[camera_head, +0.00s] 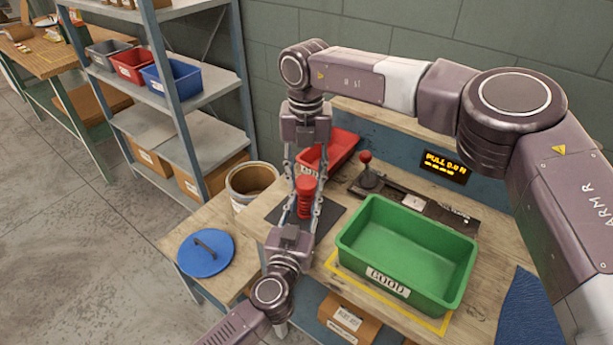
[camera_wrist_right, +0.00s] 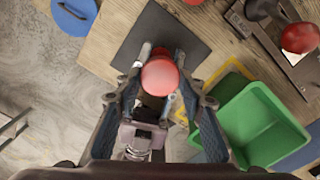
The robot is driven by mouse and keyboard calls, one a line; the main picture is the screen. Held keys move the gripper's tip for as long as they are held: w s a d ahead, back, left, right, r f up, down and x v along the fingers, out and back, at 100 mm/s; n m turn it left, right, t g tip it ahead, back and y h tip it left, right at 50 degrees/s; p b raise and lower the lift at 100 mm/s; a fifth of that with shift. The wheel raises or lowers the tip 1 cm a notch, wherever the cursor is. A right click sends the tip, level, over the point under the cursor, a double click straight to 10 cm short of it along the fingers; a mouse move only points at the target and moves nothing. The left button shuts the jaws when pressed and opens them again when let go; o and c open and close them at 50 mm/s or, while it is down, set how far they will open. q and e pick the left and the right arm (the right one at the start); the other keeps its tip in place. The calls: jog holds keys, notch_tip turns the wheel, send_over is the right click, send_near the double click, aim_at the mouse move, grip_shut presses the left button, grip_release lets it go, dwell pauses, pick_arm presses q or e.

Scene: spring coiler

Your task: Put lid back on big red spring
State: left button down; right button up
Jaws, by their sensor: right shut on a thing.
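The red lid (camera_head: 306,184), with a rounded top, is between the fingertips of my right gripper (camera_head: 305,178), which points down and is shut on it. The big red spring (camera_head: 304,207) is upright directly below the lid, and I cannot tell whether they touch. My left gripper (camera_head: 303,212) reaches in from the front, with one finger on each side of the spring; its grip is unclear. In the right wrist view the lid (camera_wrist_right: 159,77) hides most of the spring, and my left gripper shows below it.
A dark mat (camera_head: 334,218) lies under the spring on the bench. A green bin (camera_head: 385,257) stands to the right, a red bin (camera_head: 342,146) behind. A red-knobbed lever (camera_head: 367,172) is at the back. A blue round cover (camera_head: 206,253) and bucket (camera_head: 251,181) are left.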

jog(key=m, duration=0.7)
jog(key=shift+a, duration=0.1)
jog(key=m, duration=0.5)
jog(key=shift+w, duration=0.1)
jog(key=m, duration=1.1)
jog(key=shift+w, duration=0.1)
jog(key=o, duration=1.2)
jog(key=shift+c, duration=0.2)
